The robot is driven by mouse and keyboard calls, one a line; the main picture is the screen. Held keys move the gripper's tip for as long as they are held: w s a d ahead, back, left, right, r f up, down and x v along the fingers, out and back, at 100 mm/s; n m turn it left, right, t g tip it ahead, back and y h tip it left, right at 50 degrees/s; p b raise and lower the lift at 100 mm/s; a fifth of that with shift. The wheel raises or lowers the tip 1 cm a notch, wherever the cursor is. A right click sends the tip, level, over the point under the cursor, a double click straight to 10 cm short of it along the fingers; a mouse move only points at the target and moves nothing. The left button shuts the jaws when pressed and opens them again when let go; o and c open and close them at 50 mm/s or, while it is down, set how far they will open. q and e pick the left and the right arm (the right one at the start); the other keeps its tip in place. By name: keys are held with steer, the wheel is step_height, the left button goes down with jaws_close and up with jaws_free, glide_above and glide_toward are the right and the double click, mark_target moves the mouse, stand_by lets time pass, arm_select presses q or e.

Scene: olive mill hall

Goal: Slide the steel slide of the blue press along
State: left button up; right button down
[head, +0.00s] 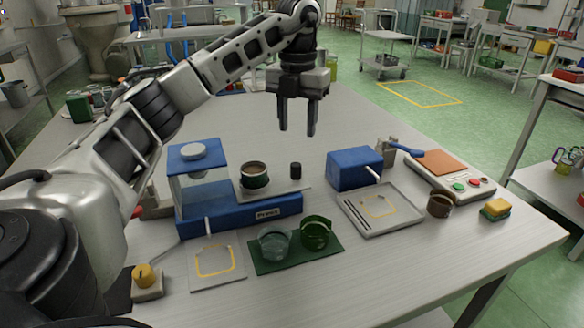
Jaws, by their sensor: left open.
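The blue press (240,212) stands on the table left of centre, with a round pale disc on its upper block. Its steel slide (281,186) is a flat plate reaching out to the right from under the upper block. A dark green cup with brown contents (255,176) and a small black knob (296,170) stand on the slide. My left gripper (297,128) points down with its two fingers apart and nothing between them. It hangs above and behind the knob, apart from it. My right gripper is not in view.
In front of the press are a green mat (297,256) with two glass cups and a yellow-marked plate (216,268). The table behind the slide is clear.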

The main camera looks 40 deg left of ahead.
mark_target(295, 165)
arm_select(q)
step_height(295, 165, down, 10)
steer(key=shift+s+a+r+b, duration=0.1)
steer(key=shift+r+b, duration=0.05)
steer(key=shift+b, duration=0.3)
steer(key=shift+c, duration=0.3)
jaws_close()
